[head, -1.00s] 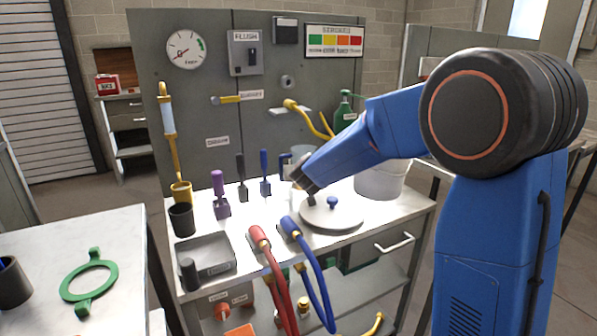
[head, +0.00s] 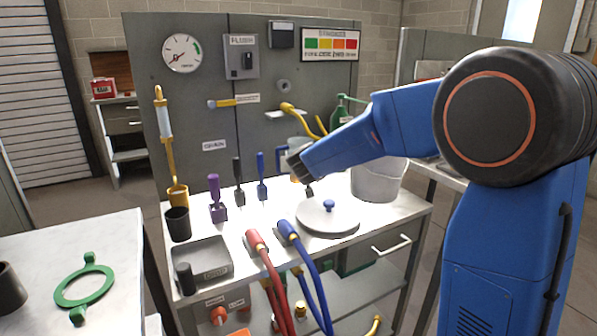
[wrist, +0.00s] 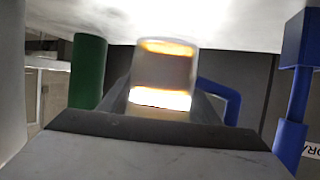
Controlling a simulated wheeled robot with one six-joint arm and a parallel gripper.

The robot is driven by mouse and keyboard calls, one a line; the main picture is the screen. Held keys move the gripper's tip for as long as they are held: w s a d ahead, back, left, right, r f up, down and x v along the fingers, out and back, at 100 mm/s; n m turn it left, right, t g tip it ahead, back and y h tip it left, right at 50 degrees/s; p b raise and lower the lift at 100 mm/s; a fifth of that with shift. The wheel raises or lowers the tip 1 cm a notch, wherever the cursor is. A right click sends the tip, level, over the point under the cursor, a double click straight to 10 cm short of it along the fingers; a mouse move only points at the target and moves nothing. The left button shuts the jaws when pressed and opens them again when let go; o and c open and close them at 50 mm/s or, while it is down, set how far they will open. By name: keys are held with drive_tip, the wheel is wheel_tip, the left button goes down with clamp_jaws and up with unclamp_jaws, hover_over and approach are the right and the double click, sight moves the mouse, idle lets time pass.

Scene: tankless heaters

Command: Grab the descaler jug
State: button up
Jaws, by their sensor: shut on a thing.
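The gripper is shut on the jug. Whether the jug's base touches the bench cannot be seen.
A grey pot (head: 378,181) stands right of the gripper, and a round lid (head: 328,216) lies in front. Blue (head: 261,180), black (head: 238,183) and purple (head: 216,200) tools stand left. Hoses (head: 292,240) cross the front edge.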

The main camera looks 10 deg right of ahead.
wheel_tip(320, 180, up, 3)
drive_tip(key=shift+f, duration=0.1)
drive_tip(key=shift+s, duration=0.3)
drive_tip(key=shift+s+d, duration=1)
drive_tip(key=shift+s, duration=2)
drive_tip(key=shift+s+d, duration=1)
drive_tip(key=shift+s, duration=1.95)
drive_tip(key=shift+s+d, duration=1)
drive_tip(key=shift+s, duration=2)
drive_tip(key=shift+s, duration=0.1)
